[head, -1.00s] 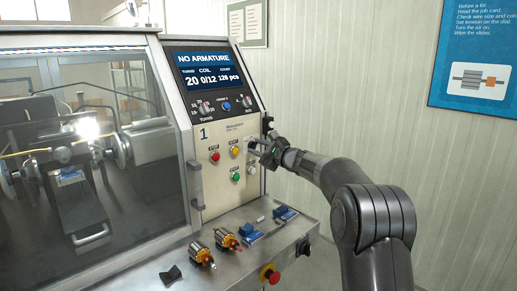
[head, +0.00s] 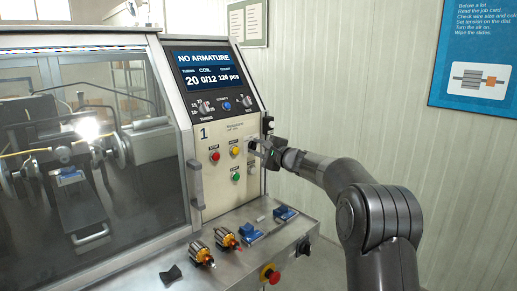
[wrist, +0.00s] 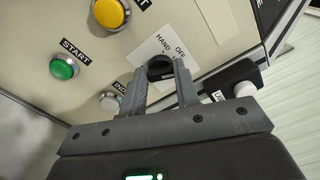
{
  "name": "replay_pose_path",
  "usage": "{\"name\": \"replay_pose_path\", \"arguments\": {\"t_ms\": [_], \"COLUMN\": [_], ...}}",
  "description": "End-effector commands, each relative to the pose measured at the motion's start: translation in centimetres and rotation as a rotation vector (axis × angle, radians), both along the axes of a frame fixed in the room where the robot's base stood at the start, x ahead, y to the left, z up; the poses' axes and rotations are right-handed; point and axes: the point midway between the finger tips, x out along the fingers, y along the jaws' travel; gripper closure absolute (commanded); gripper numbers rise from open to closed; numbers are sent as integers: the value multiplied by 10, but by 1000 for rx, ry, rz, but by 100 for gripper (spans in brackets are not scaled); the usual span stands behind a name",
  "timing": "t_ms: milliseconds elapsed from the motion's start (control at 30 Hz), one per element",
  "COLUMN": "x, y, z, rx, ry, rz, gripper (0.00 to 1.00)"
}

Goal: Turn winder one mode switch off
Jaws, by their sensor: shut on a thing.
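The mode switch (wrist: 160,68) is a black knob on a white plate marked HAND and OFF, on the front panel of winder 1. In the wrist view my gripper (wrist: 164,72) has one finger on each side of the knob and is shut on it. Where the knob's pointer aims is hard to tell. In the head view my gripper (head: 257,147) is at the right edge of the panel and largely hides the switch.
Near the switch are a yellow button (wrist: 110,13), a green START button (wrist: 64,68) and a white button (wrist: 110,101). A red button (head: 215,156) sits further left. The bench (head: 322,226) below carries armatures and blue fixtures.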

Motion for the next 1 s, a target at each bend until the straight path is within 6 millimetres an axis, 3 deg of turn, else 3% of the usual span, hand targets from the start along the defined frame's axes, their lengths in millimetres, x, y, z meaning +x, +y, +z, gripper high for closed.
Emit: {"name": "replay_pose_path", "arguments": {"t_ms": [500,1000], "x": [0,0], "y": [0,0], "z": [-3,-4], "rx": [-240,-287], "ry": [-238,-283], "rz": [1,1], "gripper": [94,94]}}
